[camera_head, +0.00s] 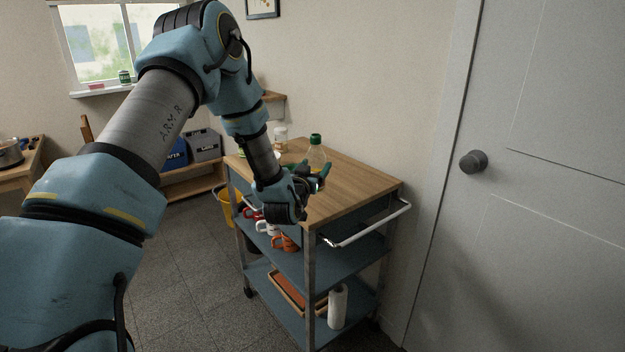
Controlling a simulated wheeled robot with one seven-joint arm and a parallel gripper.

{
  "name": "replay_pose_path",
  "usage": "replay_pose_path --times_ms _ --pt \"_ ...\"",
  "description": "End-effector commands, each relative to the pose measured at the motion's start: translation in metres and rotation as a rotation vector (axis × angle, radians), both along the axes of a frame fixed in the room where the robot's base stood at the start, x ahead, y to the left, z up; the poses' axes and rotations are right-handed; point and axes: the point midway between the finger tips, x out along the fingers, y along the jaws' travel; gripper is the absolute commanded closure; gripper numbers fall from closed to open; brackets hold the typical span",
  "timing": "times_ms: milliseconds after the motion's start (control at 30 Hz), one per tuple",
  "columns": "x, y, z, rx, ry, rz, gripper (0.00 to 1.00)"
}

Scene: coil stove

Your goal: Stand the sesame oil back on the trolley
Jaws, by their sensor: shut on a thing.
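The sesame oil, a clear bottle with a green cap (316,152), is upright over the trolley's wooden top. My gripper (318,177) reaches in from the left and is shut on its lower part. The fingers hide the bottle's base, so I cannot tell whether it touches the wood. The trolley (355,182) has a wooden top, blue lower shelves and a white side handle.
A white jar (280,134) stands towards the back of the trolley top. Several mugs (285,242) are on the middle shelf. A grey door (530,180) is close on the right. The right front of the top is clear.

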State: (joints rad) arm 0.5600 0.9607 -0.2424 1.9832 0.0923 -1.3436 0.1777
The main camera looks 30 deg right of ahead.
Motion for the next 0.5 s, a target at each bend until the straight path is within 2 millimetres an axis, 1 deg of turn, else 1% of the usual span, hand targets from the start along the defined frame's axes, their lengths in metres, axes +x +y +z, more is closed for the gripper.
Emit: replay_pose_path --times_ms 133,333,500 --pt "0.000 0.000 -0.007 -0.002 -0.002 0.000 1.00" --pt "0.000 0.000 -0.033 0.000 -0.001 0.000 1.00" --pt "0.000 0.000 -0.043 -0.002 -0.004 0.001 1.00"
